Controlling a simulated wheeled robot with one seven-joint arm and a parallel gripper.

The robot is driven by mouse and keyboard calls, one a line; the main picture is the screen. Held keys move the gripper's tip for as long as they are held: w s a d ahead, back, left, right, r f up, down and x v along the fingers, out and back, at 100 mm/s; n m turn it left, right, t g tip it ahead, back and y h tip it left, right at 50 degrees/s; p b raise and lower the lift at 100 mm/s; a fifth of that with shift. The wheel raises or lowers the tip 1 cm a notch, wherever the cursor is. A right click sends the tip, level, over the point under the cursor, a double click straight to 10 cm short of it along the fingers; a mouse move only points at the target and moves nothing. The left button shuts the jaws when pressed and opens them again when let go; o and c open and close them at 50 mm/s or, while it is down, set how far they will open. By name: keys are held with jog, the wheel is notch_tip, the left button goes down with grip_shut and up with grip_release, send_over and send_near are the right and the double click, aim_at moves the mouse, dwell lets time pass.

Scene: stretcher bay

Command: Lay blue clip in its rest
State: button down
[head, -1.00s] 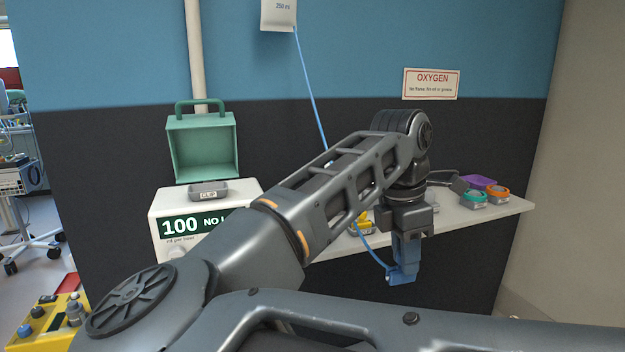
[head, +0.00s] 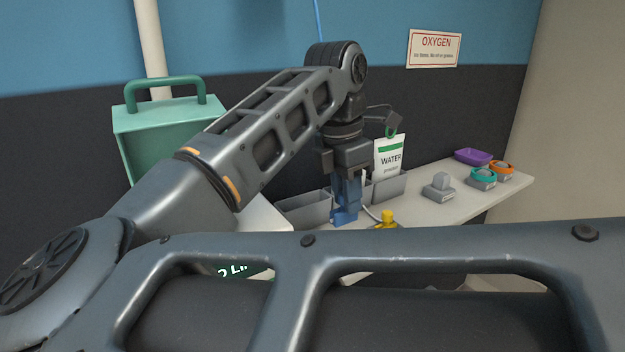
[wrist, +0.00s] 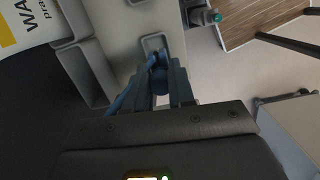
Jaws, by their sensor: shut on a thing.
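My gripper (head: 346,195) points down and is shut on the blue clip (head: 343,215), above the shelf area. In the wrist view the clip (wrist: 158,72) sits between the fingertips (wrist: 158,88), partly hidden by them. A shallow grey tray (wrist: 153,41) lies just beyond the clip in that view; no label on it is readable, and I cannot tell whether the clip touches it. A thin blue line (head: 319,20) comes down from above and passes behind my arm. The tray labelled CLIP is hidden behind my arm in the head view.
Grey bins (head: 304,208) and a white WATER pouch (head: 390,158) stand close behind the gripper. A yellow clip (head: 387,219) is just to its right. Grey, teal (head: 483,174) and orange pieces and a purple tray (head: 472,156) are along the shelf (head: 440,212). A green box (head: 160,130) is left.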

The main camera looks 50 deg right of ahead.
aim_at(341, 207)
jog(key=shift+w+f, duration=0.1)
jog(key=shift+w, duration=0.35)
jog(key=shift+f+b, duration=0.75)
jog(key=shift+f, duration=1.65)
jog(key=shift+b, duration=1.05)
